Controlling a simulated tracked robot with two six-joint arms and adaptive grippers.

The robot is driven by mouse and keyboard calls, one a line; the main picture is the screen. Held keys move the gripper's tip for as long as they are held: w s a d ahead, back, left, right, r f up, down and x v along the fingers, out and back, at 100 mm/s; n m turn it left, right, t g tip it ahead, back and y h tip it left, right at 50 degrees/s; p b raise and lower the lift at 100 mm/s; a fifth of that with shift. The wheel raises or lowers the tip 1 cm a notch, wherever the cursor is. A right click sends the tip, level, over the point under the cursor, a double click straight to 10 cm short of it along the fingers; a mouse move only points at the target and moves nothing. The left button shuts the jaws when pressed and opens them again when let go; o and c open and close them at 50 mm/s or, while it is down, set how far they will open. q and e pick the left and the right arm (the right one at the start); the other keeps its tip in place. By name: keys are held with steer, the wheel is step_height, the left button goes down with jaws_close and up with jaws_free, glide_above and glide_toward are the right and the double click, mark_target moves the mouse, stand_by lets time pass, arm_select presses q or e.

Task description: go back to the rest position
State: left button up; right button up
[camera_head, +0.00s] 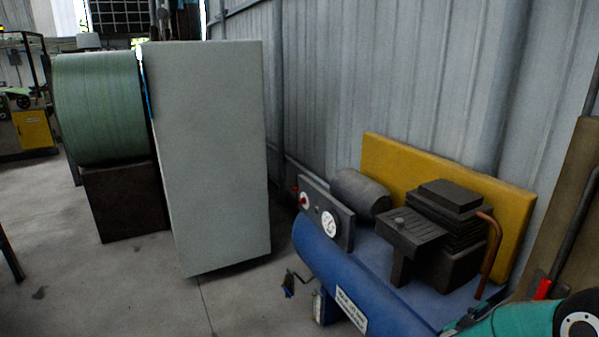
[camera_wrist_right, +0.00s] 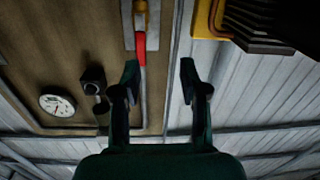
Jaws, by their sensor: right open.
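My right gripper (camera_wrist_right: 160,82) shows in the right wrist view with its two dark fingers apart and nothing between them. It is in the air in front of a brown panel and the corrugated wall. In the head view a teal and black part of my right arm enters at the bottom right corner, and its gripper is out of that picture. My left gripper is in neither view.
A blue compressor (camera_head: 365,290) with a yellow guard (camera_head: 450,180) stands close to my right arm. A brown panel (camera_head: 565,215) with a red-handled lever (camera_head: 543,289) is at the right; its gauge (camera_wrist_right: 57,105) shows in the wrist view. A grey cabinet (camera_head: 210,150) and green roll (camera_head: 100,110) stand left.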

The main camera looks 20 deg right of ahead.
steer(key=w+a+f+n+t+y, duration=0.2)
steer(key=w+a+f+n+y, duration=0.3)
steer(key=f, duration=0.4)
steer(key=w+a+f+n+t+y, duration=0.3)
steer(key=a+f, duration=0.5)
steer(key=f, duration=0.2)
steer(key=s+a+f+n+y, duration=0.2)
steer(key=a+f+y, duration=0.3)
steer(key=a+f, duration=0.4)
steer(key=s+a+f+n+g+y, duration=0.1)
steer(key=s+a+f+g+y, duration=0.3)
steer(key=s+a, duration=0.35)
steer(key=s+a+f+n+g+y, duration=0.2)
steer(key=s+a+f+g+y, duration=0.15)
steer(key=s+a, duration=0.4)
step_height(320, 180, up, 14)
steer(key=p, duration=1.3)
steer(key=shift+w+a+m+g+y+p, duration=0.15)
steer(key=shift+a+m+g+y+p, duration=0.2)
steer(key=shift+g, duration=0.1)
steer(key=shift+d, duration=0.1)
